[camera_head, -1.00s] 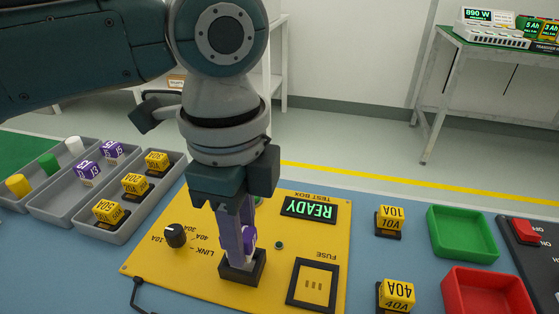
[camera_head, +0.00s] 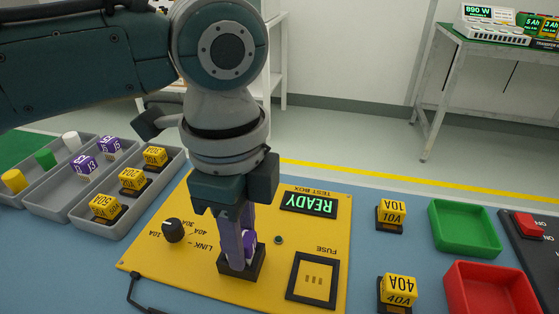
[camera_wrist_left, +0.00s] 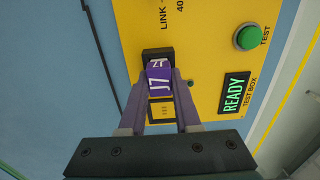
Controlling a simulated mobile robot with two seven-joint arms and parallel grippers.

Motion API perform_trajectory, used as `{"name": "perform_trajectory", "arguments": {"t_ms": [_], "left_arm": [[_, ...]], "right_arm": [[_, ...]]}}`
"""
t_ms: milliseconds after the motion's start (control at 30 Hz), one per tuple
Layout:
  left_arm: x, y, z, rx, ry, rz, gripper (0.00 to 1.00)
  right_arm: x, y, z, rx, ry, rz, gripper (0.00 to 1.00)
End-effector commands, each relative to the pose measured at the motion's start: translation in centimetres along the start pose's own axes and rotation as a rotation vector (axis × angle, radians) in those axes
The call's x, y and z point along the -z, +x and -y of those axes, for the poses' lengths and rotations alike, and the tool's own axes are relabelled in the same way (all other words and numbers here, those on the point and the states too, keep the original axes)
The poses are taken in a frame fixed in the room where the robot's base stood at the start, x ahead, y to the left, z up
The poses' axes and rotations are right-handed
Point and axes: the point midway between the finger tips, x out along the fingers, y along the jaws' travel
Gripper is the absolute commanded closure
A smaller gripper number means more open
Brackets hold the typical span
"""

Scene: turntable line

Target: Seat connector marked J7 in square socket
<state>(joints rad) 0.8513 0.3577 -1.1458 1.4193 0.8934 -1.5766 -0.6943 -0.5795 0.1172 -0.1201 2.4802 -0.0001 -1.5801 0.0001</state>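The purple connector marked J7 (camera_wrist_left: 158,80) sits between my left gripper's fingers (camera_wrist_left: 161,88) in the left wrist view, with a finger against each side. In the head view the connector (camera_head: 250,246) is partly hidden behind the fingers of the left gripper (camera_head: 237,258), which points straight down. The black square socket (camera_head: 257,265) is directly below on the yellow test box. The connector's lower end is at the socket's opening, but how deep it sits is hidden. In the left wrist view the socket rim (camera_wrist_left: 157,52) shows beyond the connector. My right gripper is not in view.
The yellow test box (camera_head: 185,270) carries a black knob (camera_head: 173,230), a READY display (camera_head: 309,202) and a fuse socket (camera_head: 313,280). Grey trays (camera_head: 90,222) with connectors and fuses stand left. Yellow fuses, a green bin (camera_head: 465,230) and a red bin (camera_head: 490,290) are right.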

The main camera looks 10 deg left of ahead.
Motion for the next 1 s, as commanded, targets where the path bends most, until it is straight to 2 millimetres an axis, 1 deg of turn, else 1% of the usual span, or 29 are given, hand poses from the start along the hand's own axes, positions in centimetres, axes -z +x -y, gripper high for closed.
{"name": "perform_trajectory", "arguments": {"t_ms": [33, 200, 300, 567, 667, 900, 1000], "left_arm": [[0.0, 0.0, 0.0, -0.001, 0.0, 0.0, 0.62], [0.0, 0.0, 0.0, -0.001, 0.0, 0.0, 0.43], [0.0, 0.0, 0.0, -0.001, 0.0, 0.0, 0.34], [0.0, -0.2, 0.0, 0.0, 0.0, -0.001, 0.34], [0.1, -1.3, 0.1, 0.002, 0.0, -0.002, 0.34], [0.0, -6.2, 0.1, 0.003, 0.0, -0.001, 0.34], [0.0, -8.0, 0.1, 0.003, 0.001, -0.001, 0.34]], "right_arm": [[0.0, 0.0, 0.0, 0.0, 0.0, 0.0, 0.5], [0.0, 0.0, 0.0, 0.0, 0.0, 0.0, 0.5], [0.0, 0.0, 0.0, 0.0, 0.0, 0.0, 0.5], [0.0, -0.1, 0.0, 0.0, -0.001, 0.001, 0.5], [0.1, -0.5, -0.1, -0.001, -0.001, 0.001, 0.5], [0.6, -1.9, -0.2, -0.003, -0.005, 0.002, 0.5], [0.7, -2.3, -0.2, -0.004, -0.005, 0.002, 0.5]]}}
